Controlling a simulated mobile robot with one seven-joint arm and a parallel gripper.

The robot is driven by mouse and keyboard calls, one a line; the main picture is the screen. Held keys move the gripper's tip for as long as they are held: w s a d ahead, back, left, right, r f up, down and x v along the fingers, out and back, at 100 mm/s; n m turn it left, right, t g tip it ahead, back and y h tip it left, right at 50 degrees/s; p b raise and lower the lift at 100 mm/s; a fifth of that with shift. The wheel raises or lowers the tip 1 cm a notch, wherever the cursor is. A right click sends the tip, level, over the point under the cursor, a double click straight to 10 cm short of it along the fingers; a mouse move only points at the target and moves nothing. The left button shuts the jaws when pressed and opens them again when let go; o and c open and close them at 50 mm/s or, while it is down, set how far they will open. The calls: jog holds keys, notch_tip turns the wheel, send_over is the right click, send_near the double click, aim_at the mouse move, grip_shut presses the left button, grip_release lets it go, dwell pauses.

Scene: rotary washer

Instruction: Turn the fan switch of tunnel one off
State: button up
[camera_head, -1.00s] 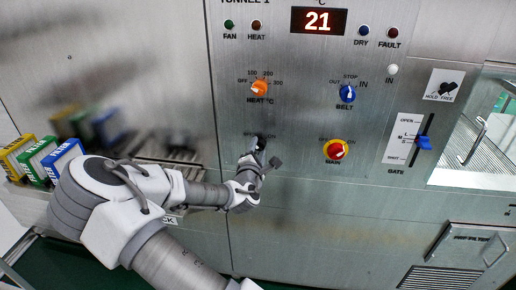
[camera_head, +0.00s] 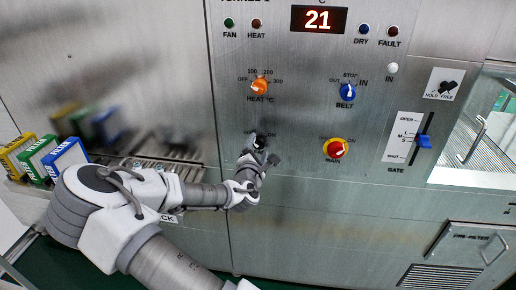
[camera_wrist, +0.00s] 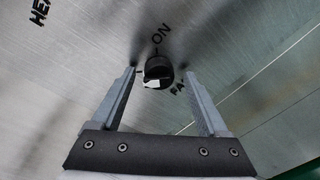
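The fan switch is a small black round knob (camera_head: 259,142) low on the left of the steel control panel, below the orange heat knob. In the wrist view the knob (camera_wrist: 158,68) shows a white patch on its lower left, with the letters ON printed beyond it and a partly hidden FAN label at its lower right. My gripper (camera_head: 261,158) is just below the knob in the head view. In the wrist view my gripper (camera_wrist: 158,82) is open, one finger on each side of the knob, with visible gaps. I cannot tell how deep the fingertips reach.
The orange heat knob (camera_head: 259,88), blue belt knob (camera_head: 348,93) and red-yellow main switch (camera_head: 336,149) sit nearby on the panel. A blue gate slider (camera_head: 424,142) is further right. Coloured boxes (camera_head: 40,158) stand on a ledge at left.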

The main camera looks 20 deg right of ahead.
jog(key=shift+a, duration=0.1)
jog(key=p+v, duration=0.8)
jog(key=v, duration=0.9)
jog(key=shift+s+p, duration=0.15)
jog(key=shift+p, duration=0.25)
